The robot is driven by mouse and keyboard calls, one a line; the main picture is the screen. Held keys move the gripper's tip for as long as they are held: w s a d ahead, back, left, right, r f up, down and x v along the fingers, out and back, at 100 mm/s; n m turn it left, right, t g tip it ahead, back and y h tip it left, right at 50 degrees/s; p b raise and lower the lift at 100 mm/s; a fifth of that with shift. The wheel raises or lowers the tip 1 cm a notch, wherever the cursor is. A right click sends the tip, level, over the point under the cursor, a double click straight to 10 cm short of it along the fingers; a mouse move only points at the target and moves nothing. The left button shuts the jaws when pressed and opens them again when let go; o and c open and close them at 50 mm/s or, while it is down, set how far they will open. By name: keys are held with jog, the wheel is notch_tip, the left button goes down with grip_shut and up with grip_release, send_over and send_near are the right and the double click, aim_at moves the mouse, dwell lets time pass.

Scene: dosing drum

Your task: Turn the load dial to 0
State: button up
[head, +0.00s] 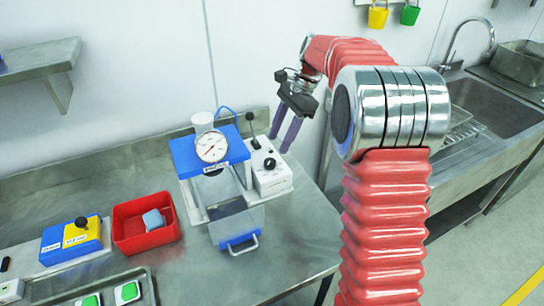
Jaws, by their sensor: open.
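My gripper (279,143) hangs from the arm with its two purple fingers pointing down and apart, with nothing between them. The fingertips appear just above and to the right of a white control box (272,181). A white round gauge (212,147) with a red needle sits on the blue-topped press (183,158) beside the box. No load-dial label or 0 mark is readable, so I cannot tell the dial's setting.
A red bin (130,240) holding a light-blue block (153,219) stands left of the press. A blue and yellow box (80,233) with a black knob is farther left. The steel bench is clear to the drawer's right.

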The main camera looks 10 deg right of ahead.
aim_at(270, 161)
jog(key=x, duration=0.7)
jog(key=shift+f, duration=0.1)
jog(key=shift+c, duration=0.5)
jog(key=c, duration=0.9)
